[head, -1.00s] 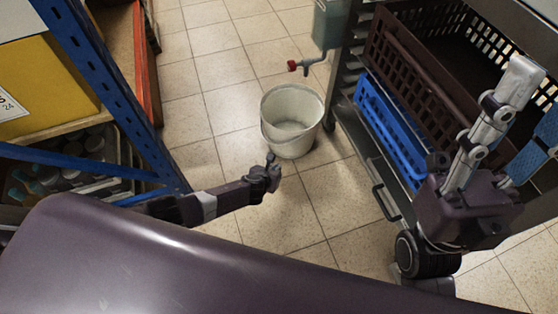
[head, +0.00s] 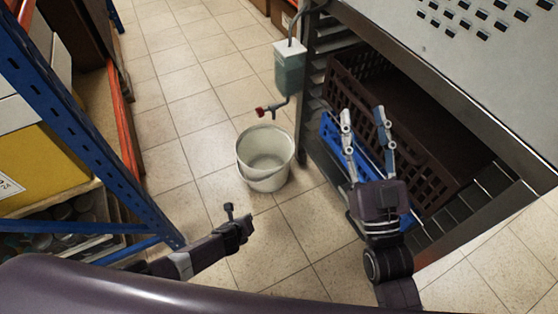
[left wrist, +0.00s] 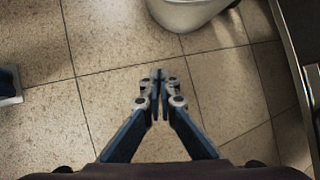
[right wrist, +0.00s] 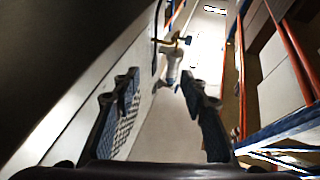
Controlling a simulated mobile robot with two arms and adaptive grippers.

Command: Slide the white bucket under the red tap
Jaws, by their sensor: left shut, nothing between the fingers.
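The white bucket (head: 268,183) stands upright on the tiled floor, with its handle lowered at the front. The tap (head: 262,111), with a red handle, juts from a grey-green box on the rack's side. In the head view its spout shows just beyond the bucket's far rim; I cannot tell the exact overlap. My left gripper (head: 233,216) is shut and empty, in front of the bucket and apart from it. In the left wrist view the fingertips (left wrist: 158,74) meet below the bucket (left wrist: 185,14). My right gripper (head: 362,112) is open and empty, right of the bucket by the rack.
The metal rack (head: 430,60) on the right holds a dark brown crate (head: 358,75) and a blue crate (head: 330,130). A blue-framed shelf (head: 75,105) with a yellow box (head: 45,165) stands at the left. Tiled floor between them is clear around the bucket.

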